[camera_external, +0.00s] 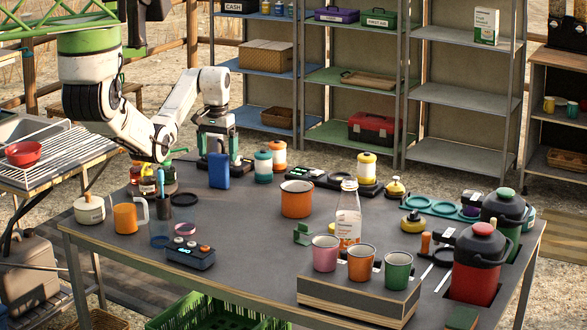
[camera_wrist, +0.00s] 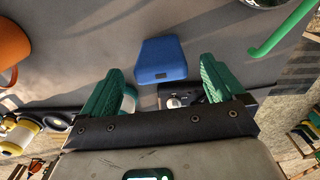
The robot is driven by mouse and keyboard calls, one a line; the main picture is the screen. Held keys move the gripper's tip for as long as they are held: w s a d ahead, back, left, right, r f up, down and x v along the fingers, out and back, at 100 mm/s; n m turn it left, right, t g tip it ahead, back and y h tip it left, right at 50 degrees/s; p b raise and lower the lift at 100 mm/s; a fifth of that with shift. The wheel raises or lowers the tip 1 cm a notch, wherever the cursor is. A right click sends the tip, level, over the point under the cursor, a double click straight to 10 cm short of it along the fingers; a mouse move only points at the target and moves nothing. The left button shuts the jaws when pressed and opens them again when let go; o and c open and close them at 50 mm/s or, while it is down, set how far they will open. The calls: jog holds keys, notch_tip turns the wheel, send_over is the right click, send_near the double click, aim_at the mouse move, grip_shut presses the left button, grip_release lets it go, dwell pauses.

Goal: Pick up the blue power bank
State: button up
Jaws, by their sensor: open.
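The blue power bank (camera_external: 219,170) stands upright on the grey table, near its far left edge. In the wrist view the blue power bank (camera_wrist: 162,61) lies ahead of my gripper (camera_wrist: 168,84), roughly centred between the two green fingers. My gripper (camera_external: 218,160) is open and empty. In the external view it hangs just behind the power bank, close to it. I cannot tell whether it touches the power bank.
A white and teal jar (camera_external: 263,167) stands right of the power bank. Sauce bottles (camera_external: 148,181) and a dark cup (camera_external: 157,208) stand to the left. The table in front of the power bank is clear.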

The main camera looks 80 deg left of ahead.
send_over(219, 188)
jog(key=a, duration=0.1)
jog(key=shift+w+a+f, duration=0.1)
jog(key=shift+f, duration=2.55)
jog(key=c, duration=1.2)
